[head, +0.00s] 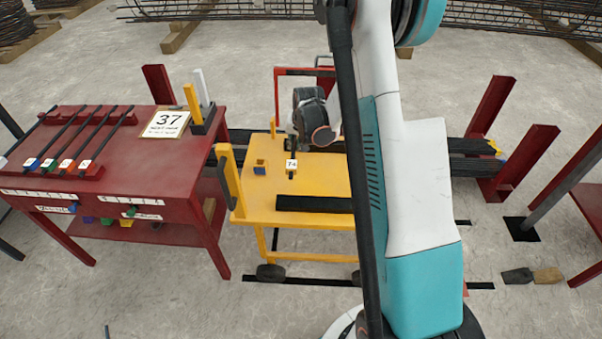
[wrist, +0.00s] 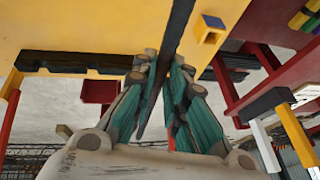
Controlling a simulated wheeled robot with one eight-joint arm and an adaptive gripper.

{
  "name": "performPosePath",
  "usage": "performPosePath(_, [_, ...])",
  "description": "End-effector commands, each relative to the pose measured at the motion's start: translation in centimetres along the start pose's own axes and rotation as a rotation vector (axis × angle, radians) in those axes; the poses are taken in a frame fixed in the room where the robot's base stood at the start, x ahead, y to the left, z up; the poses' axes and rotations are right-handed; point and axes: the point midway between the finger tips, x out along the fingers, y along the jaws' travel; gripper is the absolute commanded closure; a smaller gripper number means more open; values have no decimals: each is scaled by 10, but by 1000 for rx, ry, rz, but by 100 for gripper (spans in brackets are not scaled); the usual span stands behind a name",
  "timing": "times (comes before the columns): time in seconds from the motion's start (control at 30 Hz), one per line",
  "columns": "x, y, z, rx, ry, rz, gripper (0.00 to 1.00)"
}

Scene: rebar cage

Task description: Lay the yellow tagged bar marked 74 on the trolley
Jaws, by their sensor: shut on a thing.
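The yellow trolley (head: 325,178) stands in the middle of the head view, and its deck fills the top of the wrist view (wrist: 90,22). My gripper (head: 298,145) is over the deck, toward its far left part. In the wrist view my gripper (wrist: 163,68) is shut on a thin dark bar (wrist: 182,22). The bar's yellow end with a white tag marked 74 (head: 291,164) shows just below the gripper in the head view. My gripper hides most of the bar there. I cannot tell whether the bar touches the deck.
A dark strip (head: 315,203) lies along the deck's near edge. A small yellow and blue block (head: 260,167) sits left of the tag. A red table (head: 100,150) with tagged bars and a sign marked 37 (head: 167,122) stands left. Red posts (head: 491,105) stand right.

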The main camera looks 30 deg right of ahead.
Motion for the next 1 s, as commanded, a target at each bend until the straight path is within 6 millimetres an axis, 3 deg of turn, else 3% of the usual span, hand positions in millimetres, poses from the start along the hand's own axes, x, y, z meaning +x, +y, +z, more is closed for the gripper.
performPosePath(0.1, [29,6,12,-1,1,-1,100])
performPosePath(0.4, [84,18,35,-1,1,-1,100])
performPosePath(0.77, [107,22,44,-1,0,-1,100])
performPosePath(1.0, [136,29,56,-1,1,-1,100])
